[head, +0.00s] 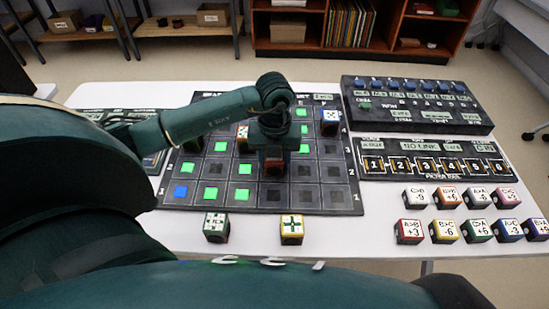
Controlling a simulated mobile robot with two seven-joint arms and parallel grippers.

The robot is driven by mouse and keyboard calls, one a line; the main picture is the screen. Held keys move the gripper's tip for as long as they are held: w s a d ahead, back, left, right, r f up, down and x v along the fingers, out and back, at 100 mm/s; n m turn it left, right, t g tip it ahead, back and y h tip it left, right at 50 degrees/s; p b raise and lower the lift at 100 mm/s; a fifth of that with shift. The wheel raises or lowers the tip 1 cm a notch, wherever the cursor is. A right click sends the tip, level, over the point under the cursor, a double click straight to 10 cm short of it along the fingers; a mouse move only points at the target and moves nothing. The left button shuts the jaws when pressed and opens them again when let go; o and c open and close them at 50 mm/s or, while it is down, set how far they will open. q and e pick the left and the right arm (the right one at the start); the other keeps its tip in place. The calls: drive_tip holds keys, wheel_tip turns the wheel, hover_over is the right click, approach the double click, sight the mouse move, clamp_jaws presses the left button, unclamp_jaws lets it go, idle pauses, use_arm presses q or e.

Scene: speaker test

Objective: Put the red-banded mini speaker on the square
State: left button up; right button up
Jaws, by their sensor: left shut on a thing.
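My left gripper (273,150) points down over the middle of the dark grid board (235,203). It is shut on a small dark block with reddish colour (273,166), which looks like the red-banded mini speaker; its face is mostly hidden. I cannot tell whether the block touches the board. The board has several lit green squares (243,195), one blue square (180,191) at its front left and several dark squares (304,195). I cannot tell which square the task names. My right gripper is not in view.
An orange-edged cube (242,138) and a blue-edged cube (330,121) stand on the board. Several coloured cubes (409,231) fill the right front, below a filter rail panel (430,147) and switch box (415,105).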

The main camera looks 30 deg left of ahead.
use_arm(q)
drive_tip(key=shift+f, duration=0.2)
drive_tip(key=o, duration=1)
drive_tip(key=shift+o, duration=0.2)
drive_tip(key=shift+r, duration=0.1)
wheel_tip(320, 180, up, 12)
drive_tip(key=shift+r, duration=0.15)
